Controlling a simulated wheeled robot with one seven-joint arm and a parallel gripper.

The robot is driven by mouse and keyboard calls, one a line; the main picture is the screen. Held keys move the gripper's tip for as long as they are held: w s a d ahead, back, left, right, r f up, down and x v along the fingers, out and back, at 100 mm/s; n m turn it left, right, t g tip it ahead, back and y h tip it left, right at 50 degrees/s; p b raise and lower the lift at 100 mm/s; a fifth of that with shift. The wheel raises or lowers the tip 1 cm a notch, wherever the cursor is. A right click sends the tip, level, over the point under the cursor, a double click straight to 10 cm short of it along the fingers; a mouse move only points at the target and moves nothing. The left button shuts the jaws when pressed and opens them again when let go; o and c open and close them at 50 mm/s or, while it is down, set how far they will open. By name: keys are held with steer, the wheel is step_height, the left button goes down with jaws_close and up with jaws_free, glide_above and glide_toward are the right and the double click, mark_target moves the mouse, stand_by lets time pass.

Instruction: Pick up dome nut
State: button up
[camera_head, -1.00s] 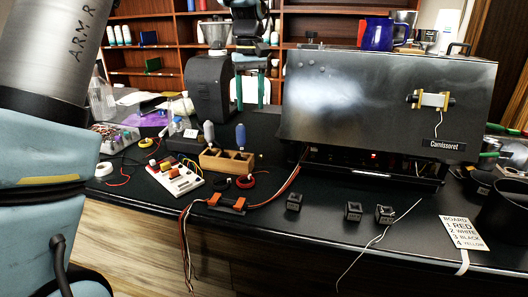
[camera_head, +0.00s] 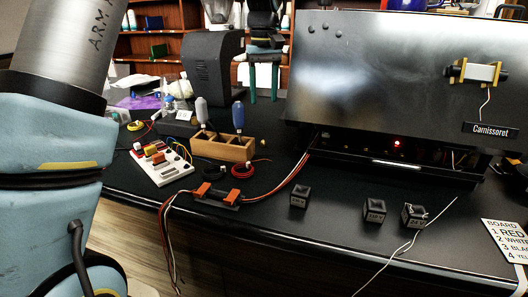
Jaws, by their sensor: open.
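A tiny yellowish piece (camera_head: 263,143) lies on the black bench just right of the wooden holder. It may be the dome nut, but it is too small to tell its shape. No other piece that I can make out looks like a dome nut. Only my blue and grey arm links show, at the left edge. My gripper is outside the picture.
The wooden holder (camera_head: 222,152) carries two screwdrivers. A white board (camera_head: 162,168), an orange-ended connector (camera_head: 215,196) with wires and a red wire coil (camera_head: 243,171) lie nearby. Several small black cubes (camera_head: 299,196) stand before the metal Carnissoret brewer (camera_head: 385,80).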

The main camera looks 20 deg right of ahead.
step_height(320, 180, down, 2)
steer(key=f+b, duration=0.1)
glide_above(263, 143)
steer(key=f, duration=0.4)
steer(key=shift+w+d+f, duration=0.25)
steer(key=shift+w+d, duration=0.1)
steer(key=shift+w, duration=0.05)
steer(key=shift+w+a+f+p, duration=0.1)
steer(key=shift+f+p, duration=0.45)
steer(key=shift+f, duration=0.8)
steer(key=shift+a+f+p, duration=0.1)
steer(key=shift+f+p, duration=0.45)
steer(key=shift+f, duration=0.8)
steer(key=shift+c, duration=0.2)
jaws_close()
